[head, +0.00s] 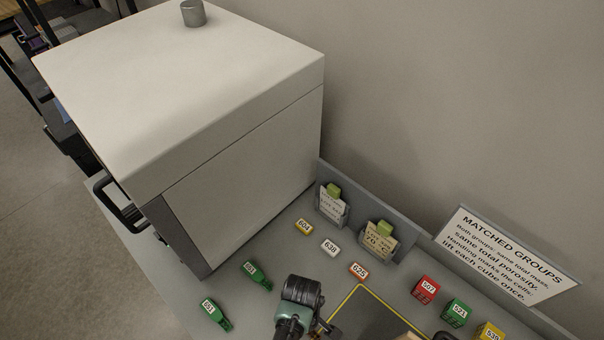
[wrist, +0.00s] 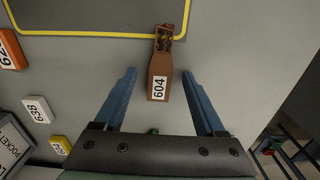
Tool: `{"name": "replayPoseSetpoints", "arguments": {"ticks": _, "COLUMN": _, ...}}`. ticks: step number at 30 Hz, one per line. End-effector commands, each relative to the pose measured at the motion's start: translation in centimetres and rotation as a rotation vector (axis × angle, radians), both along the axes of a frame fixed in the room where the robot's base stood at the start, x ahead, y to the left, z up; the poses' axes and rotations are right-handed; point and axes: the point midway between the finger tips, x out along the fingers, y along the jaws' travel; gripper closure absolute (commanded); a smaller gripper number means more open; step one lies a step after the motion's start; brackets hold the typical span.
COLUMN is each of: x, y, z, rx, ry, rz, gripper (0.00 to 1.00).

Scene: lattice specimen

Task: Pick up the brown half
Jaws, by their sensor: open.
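The brown half (wrist: 162,64) lies on the grey bench top in the wrist view, with a white 604 label on its near part and an open lattice at its far end. The far end reaches the yellow outline. My gripper (wrist: 159,76) is open, with one blue finger on each side of the brown half and a gap on both sides. Nothing is held. In the head view my wrist is at the bottom middle; the fingertips are hidden and I cannot make out the brown half clearly.
Two green pieces (head: 257,276) (head: 216,313) lie to the left. Red (head: 425,290) and green (head: 455,312) cubes stand right of the yellow-outlined area (head: 366,318). A large white box (head: 240,150) stands at left.

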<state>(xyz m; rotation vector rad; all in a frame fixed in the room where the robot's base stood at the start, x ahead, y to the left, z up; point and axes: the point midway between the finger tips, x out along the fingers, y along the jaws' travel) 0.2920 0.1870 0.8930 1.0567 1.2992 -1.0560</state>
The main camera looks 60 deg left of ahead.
Motion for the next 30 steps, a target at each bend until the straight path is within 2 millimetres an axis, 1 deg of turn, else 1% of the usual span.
{"name": "replayPoseSetpoints", "arguments": {"ticks": 5, "x": 0.01, "y": 0.01, "z": 0.0, "rx": 0.0, "ry": 0.0, "rz": 0.0, "gripper": 0.28}}
{"name": "replayPoseSetpoints", "arguments": {"ticks": 8, "x": 0.0, "y": 0.01, "z": 0.0, "rx": 0.0, "ry": 0.0, "rz": 0.0, "gripper": 0.44}}
{"name": "replayPoseSetpoints", "arguments": {"ticks": 12, "x": -0.01, "y": 0.01, "z": 0.01, "rx": 0.0, "ry": 0.0, "rz": 0.0, "gripper": 0.69}}
{"name": "replayPoseSetpoints", "arguments": {"ticks": 17, "x": -0.02, "y": 0.0, "z": 0.01, "rx": 0.0, "ry": 0.0, "rz": 0.001, "gripper": 0.98}}
{"name": "replayPoseSetpoints", "arguments": {"ticks": 18, "x": -0.02, "y": 0.0, "z": 0.01, "rx": 0.0, "ry": 0.0, "rz": 0.001, "gripper": 1.0}}
{"name": "replayPoseSetpoints", "arguments": {"ticks": 30, "x": -0.02, "y": 0.0, "z": 0.28, "rx": 0.0, "ry": 0.001, "rz": 0.001, "gripper": 1.0}}
